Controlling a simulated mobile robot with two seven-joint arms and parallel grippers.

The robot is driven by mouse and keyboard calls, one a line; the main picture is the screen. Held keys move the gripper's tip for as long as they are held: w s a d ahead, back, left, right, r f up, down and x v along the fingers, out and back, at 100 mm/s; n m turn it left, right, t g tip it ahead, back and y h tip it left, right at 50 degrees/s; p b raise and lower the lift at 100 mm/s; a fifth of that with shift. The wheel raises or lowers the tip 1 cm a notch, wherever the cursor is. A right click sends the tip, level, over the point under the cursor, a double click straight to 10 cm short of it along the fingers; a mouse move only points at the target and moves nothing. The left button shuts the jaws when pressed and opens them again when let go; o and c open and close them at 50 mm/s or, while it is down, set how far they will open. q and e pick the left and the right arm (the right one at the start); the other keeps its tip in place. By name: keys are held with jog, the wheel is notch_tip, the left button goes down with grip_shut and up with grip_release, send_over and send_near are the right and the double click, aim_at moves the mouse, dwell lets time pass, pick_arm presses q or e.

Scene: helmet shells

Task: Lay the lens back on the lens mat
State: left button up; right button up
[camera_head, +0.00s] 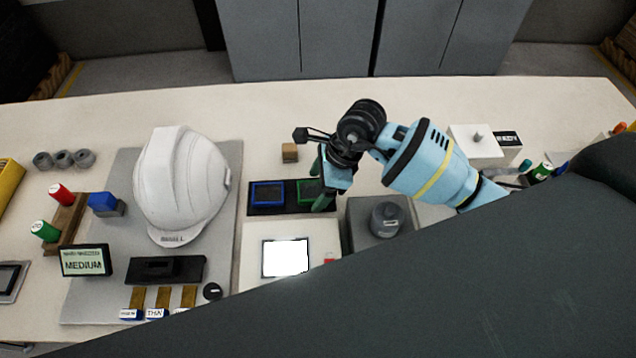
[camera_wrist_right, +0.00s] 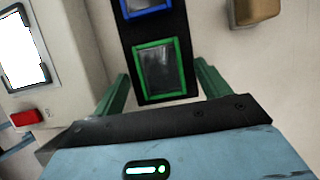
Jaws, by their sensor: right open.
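The lens mat (camera_head: 290,197) is a black strip with a blue frame (camera_head: 267,194) and a green frame (camera_head: 303,192) on it. In the right wrist view, a dark, glassy rectangular pane, seemingly the lens (camera_wrist_right: 166,70), lies inside the green frame (camera_wrist_right: 139,73). My right gripper (camera_head: 318,183) is over the green end of the mat. In the wrist view its green fingers (camera_wrist_right: 162,75) stand apart on either side of the green frame, with nothing clamped between them. My left gripper is not in view.
A white helmet (camera_head: 180,185) stands on a grey board left of the mat. A pale box with a bright screen (camera_head: 285,258) sits in front of it. A grey block with a dark knob (camera_head: 387,220) is close on the right. A small wooden block (camera_head: 290,152) lies behind.

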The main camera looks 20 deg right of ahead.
jog(key=v, duration=0.7)
jog(key=shift+r, duration=0.2)
jog(key=shift+d, duration=0.1)
